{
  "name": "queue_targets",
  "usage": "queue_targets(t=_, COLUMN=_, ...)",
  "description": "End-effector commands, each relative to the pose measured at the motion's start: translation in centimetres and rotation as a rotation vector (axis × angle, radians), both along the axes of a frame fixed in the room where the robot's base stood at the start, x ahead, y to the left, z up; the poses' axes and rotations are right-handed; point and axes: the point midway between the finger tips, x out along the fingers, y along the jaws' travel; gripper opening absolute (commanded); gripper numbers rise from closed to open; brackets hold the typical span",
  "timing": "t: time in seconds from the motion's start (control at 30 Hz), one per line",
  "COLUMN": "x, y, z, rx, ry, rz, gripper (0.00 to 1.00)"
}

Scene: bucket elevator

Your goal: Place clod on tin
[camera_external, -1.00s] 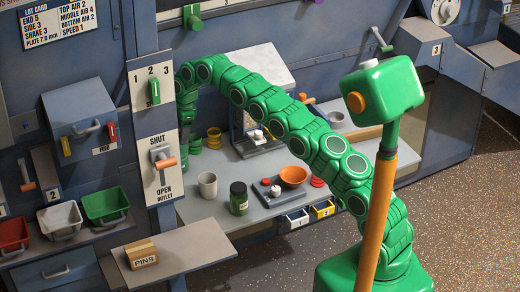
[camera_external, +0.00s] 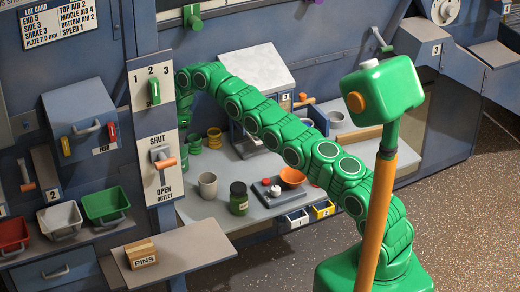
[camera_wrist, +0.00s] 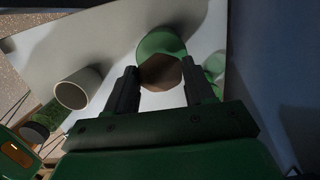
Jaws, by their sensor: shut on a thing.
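In the wrist view my gripper (camera_wrist: 161,88) is shut on a brown, angular clod (camera_wrist: 162,73). Past the clod is a round green thing (camera_wrist: 158,44), apparently a tin. The clod covers its near part, and I cannot tell whether they touch. More green shapes (camera_wrist: 213,72) lie just right of the right finger.
A pale cup (camera_external: 208,184) and a dark green jar (camera_external: 238,198) stand nearer the bench front. The lever panel (camera_external: 163,175) borders the bench on the left.

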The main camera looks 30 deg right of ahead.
Motion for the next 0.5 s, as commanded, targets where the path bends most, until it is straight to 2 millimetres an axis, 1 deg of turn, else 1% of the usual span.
queue_targets(t=0.17, x=0.2, y=0.1, z=-0.3, rx=0.0, ry=-0.001, rz=0.0, gripper=0.23)
queue_targets(t=0.5, x=0.1, y=0.0, z=-2.4, rx=-0.001, ry=0.003, rz=-0.001, gripper=0.23)
